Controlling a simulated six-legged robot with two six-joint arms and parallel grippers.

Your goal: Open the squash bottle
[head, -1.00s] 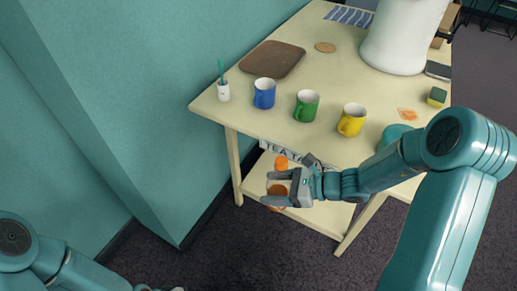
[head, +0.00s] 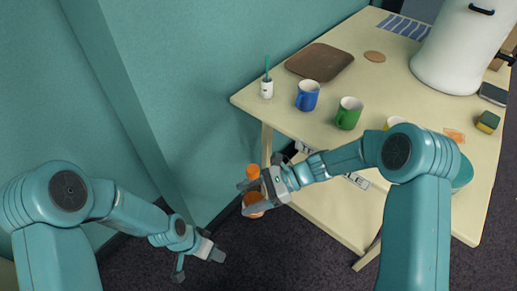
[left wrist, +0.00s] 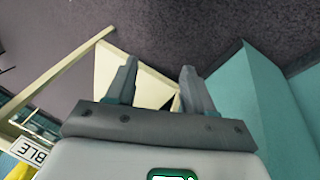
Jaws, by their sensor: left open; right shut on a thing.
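The squash bottle (head: 253,171) shows in the head view in front of the table's left side, upright, with an orange top and an orange lower part. My right gripper (head: 248,197) is shut on the bottle around its middle and hides part of it. My left gripper (head: 199,264) is open and empty, lower and to the left of the bottle, above the dark floor. In the left wrist view its two fingers (left wrist: 158,72) stand apart with nothing between them. The bottle cannot be made out in that view.
The cream table (head: 305,125) holds a blue mug (head: 308,96), a green mug (head: 349,113), a partly hidden yellow mug (head: 395,121), a brown tray (head: 320,62) and a white container (head: 452,50). A teal wall (head: 190,80) stands behind. Dark carpet is free around my left gripper.

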